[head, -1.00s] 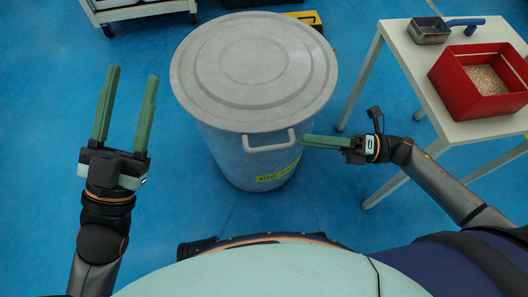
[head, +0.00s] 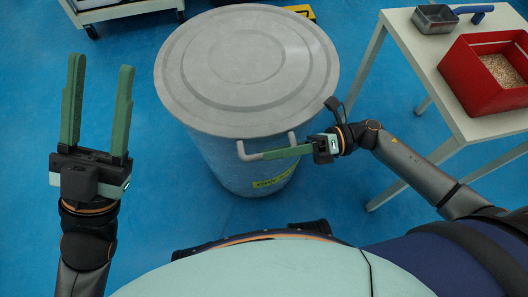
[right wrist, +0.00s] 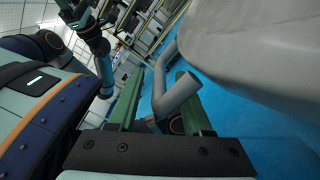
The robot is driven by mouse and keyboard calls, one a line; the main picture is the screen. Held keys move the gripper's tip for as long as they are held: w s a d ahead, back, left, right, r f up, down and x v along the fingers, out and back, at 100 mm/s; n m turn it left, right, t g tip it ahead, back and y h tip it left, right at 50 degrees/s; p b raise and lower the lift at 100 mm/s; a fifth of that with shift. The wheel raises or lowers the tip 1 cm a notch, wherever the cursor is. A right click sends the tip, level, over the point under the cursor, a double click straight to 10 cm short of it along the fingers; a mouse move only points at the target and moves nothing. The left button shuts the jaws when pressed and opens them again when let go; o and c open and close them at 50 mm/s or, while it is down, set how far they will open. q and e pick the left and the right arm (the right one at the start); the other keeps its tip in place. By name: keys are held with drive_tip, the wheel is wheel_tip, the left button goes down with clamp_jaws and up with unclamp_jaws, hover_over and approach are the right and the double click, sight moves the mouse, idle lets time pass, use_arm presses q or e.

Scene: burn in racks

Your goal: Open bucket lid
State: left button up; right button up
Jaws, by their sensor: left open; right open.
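A grey round bucket (head: 235,160) stands on the blue floor in the middle of the head view. Its grey lid (head: 247,60) lies flat on top and covers it. A bar handle (head: 243,152) sticks out at the front of the bucket, just under the lid rim. My right gripper (head: 268,154) is at this handle. In the right wrist view the handle (right wrist: 178,95) lies between the two open green fingers, and I cannot tell whether they touch it. My left gripper (head: 97,105) is open and empty, to the left of the bucket.
A white table (head: 470,123) on the right carries a red box (head: 480,85) of grains, a metal pan (head: 435,18) and a blue-handled tool (head: 475,12). A wheeled cart (head: 120,14) stands at the back left. The floor left of the bucket is clear.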

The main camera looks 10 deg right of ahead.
drive_tip(key=shift+a, duration=1.3)
clamp_jaws()
idle(0.5)
